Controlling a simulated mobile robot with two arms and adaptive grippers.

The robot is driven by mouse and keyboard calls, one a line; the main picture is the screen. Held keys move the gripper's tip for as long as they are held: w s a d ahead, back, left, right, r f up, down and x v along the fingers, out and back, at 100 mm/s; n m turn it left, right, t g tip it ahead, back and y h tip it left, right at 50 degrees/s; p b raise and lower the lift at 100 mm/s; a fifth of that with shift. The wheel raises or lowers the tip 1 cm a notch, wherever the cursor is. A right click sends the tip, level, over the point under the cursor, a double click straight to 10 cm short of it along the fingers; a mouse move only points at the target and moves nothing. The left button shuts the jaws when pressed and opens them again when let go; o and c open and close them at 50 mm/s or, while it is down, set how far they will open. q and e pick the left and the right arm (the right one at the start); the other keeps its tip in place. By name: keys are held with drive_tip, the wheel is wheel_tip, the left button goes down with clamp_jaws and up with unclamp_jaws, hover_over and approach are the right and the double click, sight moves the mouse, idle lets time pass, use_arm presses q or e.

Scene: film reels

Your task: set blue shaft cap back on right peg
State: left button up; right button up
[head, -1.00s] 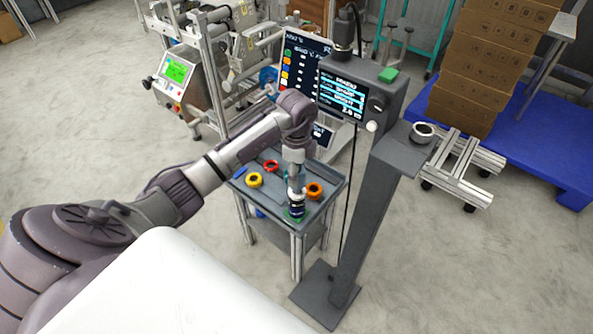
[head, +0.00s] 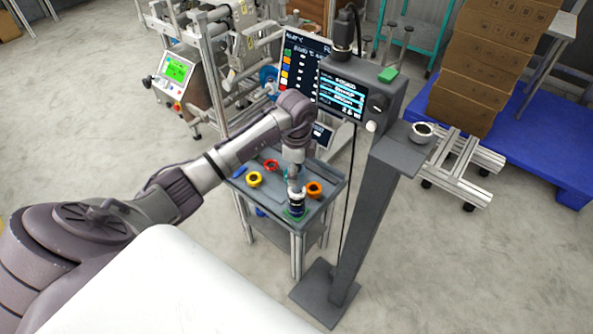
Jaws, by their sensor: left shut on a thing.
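My left gripper (head: 297,205) points down at the front of the grey cart top (head: 322,201). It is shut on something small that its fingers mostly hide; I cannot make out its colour. A green ring-like piece (head: 292,214) shows right under the fingertips, on or just above the cart top. I cannot tell a blue shaft cap for certain; a small blue piece (head: 239,171) lies at the cart's left back corner. I cannot make out which part is the right peg. My right gripper is not in view.
Yellow (head: 254,180), red (head: 271,165) and orange (head: 314,189) rings lie on the cart. A grey post (head: 366,232) with a screen unit (head: 345,95) stands close to its right. Cartons (head: 484,65) on a blue pallet (head: 535,150) stand behind right. Floor at left is open.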

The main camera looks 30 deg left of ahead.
use_arm(q)
drive_tip(key=shift+f, duration=0.25)
drive_tip(key=shift+f, duration=0.35)
drive_tip(key=shift+f+b, duration=0.5)
drive_tip(key=shift+f, duration=0.1)
drive_tip(key=shift+f, duration=0.35)
idle(0.4)
drive_tip(key=o, duration=1.4)
wheel_tip(320, 180, up, 12)
